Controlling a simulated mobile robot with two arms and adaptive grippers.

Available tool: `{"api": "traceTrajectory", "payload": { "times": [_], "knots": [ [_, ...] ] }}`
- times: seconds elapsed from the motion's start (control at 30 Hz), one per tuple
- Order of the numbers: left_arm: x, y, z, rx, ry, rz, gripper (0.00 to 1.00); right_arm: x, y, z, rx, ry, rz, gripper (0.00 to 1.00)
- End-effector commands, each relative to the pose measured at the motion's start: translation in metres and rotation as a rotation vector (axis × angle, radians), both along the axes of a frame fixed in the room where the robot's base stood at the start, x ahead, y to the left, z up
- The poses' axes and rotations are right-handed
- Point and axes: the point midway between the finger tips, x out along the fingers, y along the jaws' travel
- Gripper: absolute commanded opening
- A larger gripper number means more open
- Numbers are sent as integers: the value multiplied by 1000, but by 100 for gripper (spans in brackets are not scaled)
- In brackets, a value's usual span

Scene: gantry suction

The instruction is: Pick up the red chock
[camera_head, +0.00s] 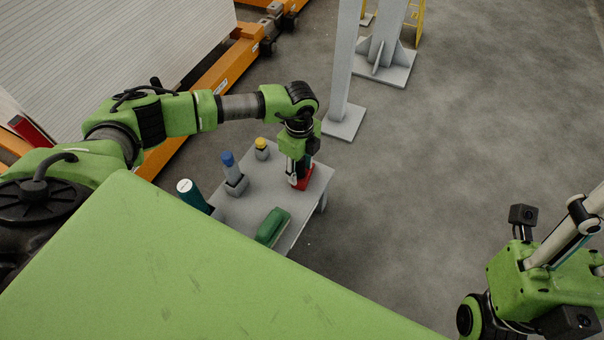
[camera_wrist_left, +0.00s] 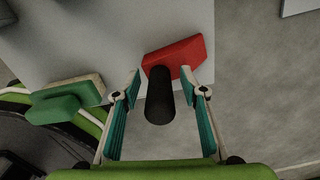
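The red chock (camera_head: 305,179) lies at the right end of a grey table (camera_head: 254,207). In the left wrist view the chock (camera_wrist_left: 182,59) is a red block with a thick black upright handle (camera_wrist_left: 160,103). My left gripper (camera_head: 297,171) points down over the chock and hides part of it in the head view. In the left wrist view my left gripper (camera_wrist_left: 160,86) is open, with one finger on each side of the handle and gaps visible on both sides. My right gripper (camera_head: 565,238) is partly in view at the lower right; its fingers run toward the frame edge.
On the table are a green brush-like object (camera_head: 272,227), a blue-topped item (camera_head: 229,160) and a yellow-topped item (camera_head: 261,144). A dark teal cylinder with a white top (camera_head: 190,192) stands to their left. A grey post (camera_head: 345,80) rises behind the table.

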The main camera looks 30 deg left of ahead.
Motion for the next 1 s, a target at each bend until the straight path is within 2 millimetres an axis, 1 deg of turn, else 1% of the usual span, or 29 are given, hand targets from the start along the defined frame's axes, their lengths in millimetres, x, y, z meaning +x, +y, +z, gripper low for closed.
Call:
{"api": "traceTrajectory", "payload": {
  "times": [0.17,0.2,0.27,0.3,0.33,0.63,0.77,0.87,1.0],
  "knots": [
    [0,0,1,0,0,0,39,0,0,1,0,1,0,40],
    [0,0,1,0,0,0,29,0,0,1,0,1,0,40],
    [0,0,1,0,0,0,13,0,0,1,0,1,0,40],
    [0,0,1,0,0,0,3,0,0,1,0,1,0,40],
    [0,0,1,0,0,0,0,0,0,1,0,1,0,40],
    [1,0,2,0,-1,0,0,0,0,1,0,1,0,40],
    [1,0,7,0,-2,0,0,0,0,3,-1,2,0,40],
    [1,0,16,0,-2,0,0,0,0,8,-1,2,0,40],
    [2,1,37,-1,-4,0,0,0,0,17,-1,2,0,40]
  ]
}}
